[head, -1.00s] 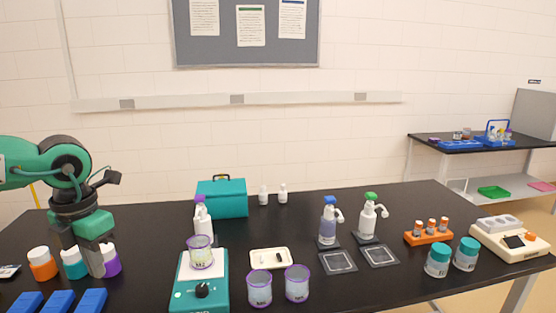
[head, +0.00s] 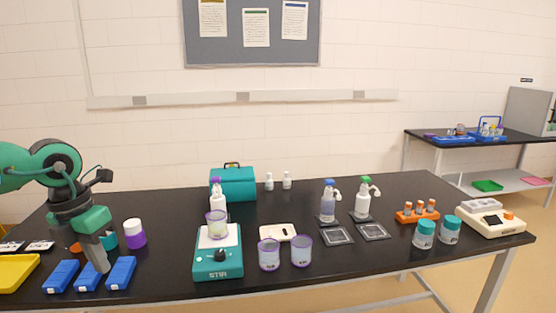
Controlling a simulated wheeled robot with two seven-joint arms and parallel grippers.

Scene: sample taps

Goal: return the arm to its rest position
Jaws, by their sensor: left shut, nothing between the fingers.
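My left gripper (head: 101,262) is at the left of the head view, pointing down with its fingers together and nothing held between them. Its fingertips show in front of the blue blocks (head: 121,272) near the table's front left. The gripper partly hides an orange-lidded jar (head: 75,247) and a teal jar (head: 109,240). My right gripper is not in view.
The black table (head: 350,262) holds a teal stirrer (head: 218,262) with a cup on it, two purple-rimmed cups (head: 269,255), spray bottles (head: 328,203) and a teal case (head: 233,185). A yellow tray (head: 14,272) lies at the left edge.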

